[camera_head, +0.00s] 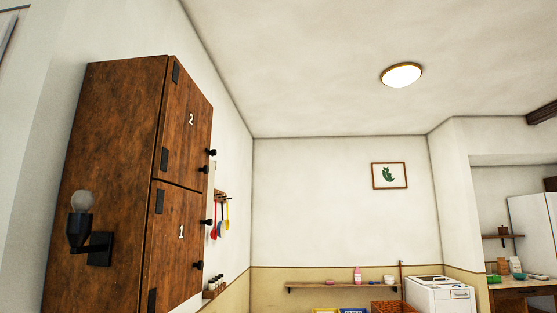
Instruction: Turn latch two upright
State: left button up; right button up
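A dark brown wooden cabinet (105,150) hangs at the left and is seen at an angle from its side. Its upper door (183,130) bears a white 2, and its lower door (175,245) bears a white 1. Both doors look shut. On the right edge of door 2 are a black knob-like fitting (212,152) and another just below it (204,169). Door 1 has similar black fittings (206,222). They are too small and edge-on to tell which is the latch or how it is turned. Neither gripper is in view.
Utensils (220,222) hang on the wall beyond. A wall shelf (330,288), a white washing machine (440,295) and a counter (525,288) are farther off. The space right of the cabinet looks open.

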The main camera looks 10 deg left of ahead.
aim_at(212, 152)
jog(key=z, duration=0.45)
jog(key=i, duration=1.5)
jog(key=u, duration=0.3)
